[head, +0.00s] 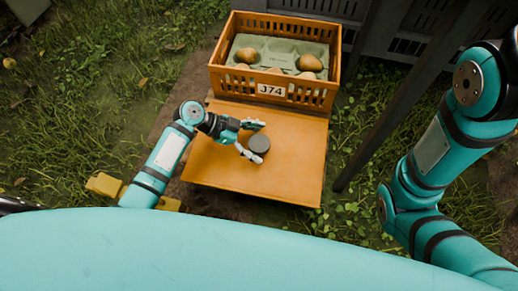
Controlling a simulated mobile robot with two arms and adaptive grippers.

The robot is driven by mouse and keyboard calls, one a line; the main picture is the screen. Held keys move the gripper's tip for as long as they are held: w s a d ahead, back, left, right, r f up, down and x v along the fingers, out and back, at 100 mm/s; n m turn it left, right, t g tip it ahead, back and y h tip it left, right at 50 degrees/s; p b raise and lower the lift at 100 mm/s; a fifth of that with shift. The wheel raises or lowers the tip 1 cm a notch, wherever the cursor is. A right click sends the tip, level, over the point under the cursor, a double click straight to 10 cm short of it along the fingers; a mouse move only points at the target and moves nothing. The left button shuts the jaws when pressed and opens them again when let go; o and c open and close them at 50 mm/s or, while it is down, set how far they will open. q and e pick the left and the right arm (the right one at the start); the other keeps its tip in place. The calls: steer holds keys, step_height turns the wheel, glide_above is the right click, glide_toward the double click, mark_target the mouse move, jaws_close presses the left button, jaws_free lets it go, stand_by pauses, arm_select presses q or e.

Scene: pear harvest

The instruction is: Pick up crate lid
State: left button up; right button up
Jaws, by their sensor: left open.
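The crate lid (290,180) is a flat orange panel lying in front of the crate, with a dark grey round knob (260,144) near its middle. The orange slatted crate (305,92), labelled J74, stands at the lid's far edge, open at the top. My left gripper (259,141) is open over the lid, one finger on the far side of the knob and one on the near side. I cannot tell whether the fingers touch the knob. My right arm stands at the right, and its gripper is out of view.
Several pears sit in a pale green tray (279,50) inside the crate. A dark slanted post (385,118) rises right of the lid, with grey slatted bins (398,28) behind. Yellow pieces (104,185) lie left of the lid. Grass (85,100) at the left is open.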

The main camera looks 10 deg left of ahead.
arm_select(q)
steer(key=c, duration=1.5)
steer(key=shift+c, duration=0.2)
steer(key=shift+r, duration=0.2)
